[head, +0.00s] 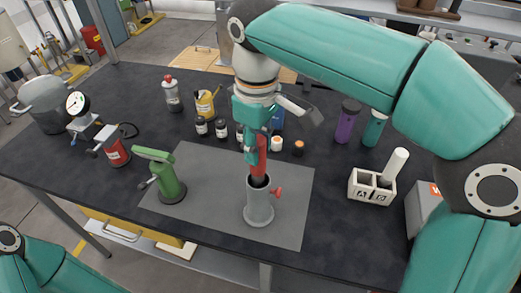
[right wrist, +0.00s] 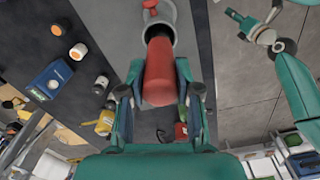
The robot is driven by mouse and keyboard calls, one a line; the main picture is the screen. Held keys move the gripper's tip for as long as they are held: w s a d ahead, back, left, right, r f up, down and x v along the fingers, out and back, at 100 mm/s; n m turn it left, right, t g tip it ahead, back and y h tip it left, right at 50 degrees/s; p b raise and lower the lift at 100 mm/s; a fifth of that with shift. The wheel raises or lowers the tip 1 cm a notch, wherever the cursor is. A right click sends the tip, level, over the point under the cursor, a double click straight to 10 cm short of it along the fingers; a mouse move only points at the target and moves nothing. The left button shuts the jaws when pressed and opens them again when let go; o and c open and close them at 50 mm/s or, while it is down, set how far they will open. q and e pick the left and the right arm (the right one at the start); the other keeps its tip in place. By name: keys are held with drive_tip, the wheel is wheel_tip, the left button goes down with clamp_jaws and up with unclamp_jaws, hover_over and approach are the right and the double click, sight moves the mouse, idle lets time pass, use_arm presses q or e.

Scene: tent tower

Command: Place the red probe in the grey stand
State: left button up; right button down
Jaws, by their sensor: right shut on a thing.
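The red probe (head: 262,160) is held upright in my right gripper (head: 257,146), directly over the grey stand (head: 259,208). The probe's dark lower end is at the stand's open mouth; I cannot tell how far inside it is. In the right wrist view the red probe (right wrist: 159,78) lies between the two fingers of my right gripper (right wrist: 159,72), and its far end overlaps the opening of the grey stand (right wrist: 175,14). The stand has a red side knob (head: 278,191).
The stand is on a grey mat (head: 292,180), with a green stand (head: 170,178) to its left. A white two-slot holder (head: 361,190) is to the right. Small bottles (head: 221,128) and purple and teal bottles (head: 346,122) stand behind. The mat's front is clear.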

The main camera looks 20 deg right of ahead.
drive_tip(key=shift+f, duration=0.65)
drive_tip(key=c, duration=0.8)
unclamp_jaws()
drive_tip(key=shift+f, duration=0.1)
wheel_tip(320, 180, up, 12)
drive_tip(key=p, duration=0.2)
drive_tip(key=shift+p, duration=0.35)
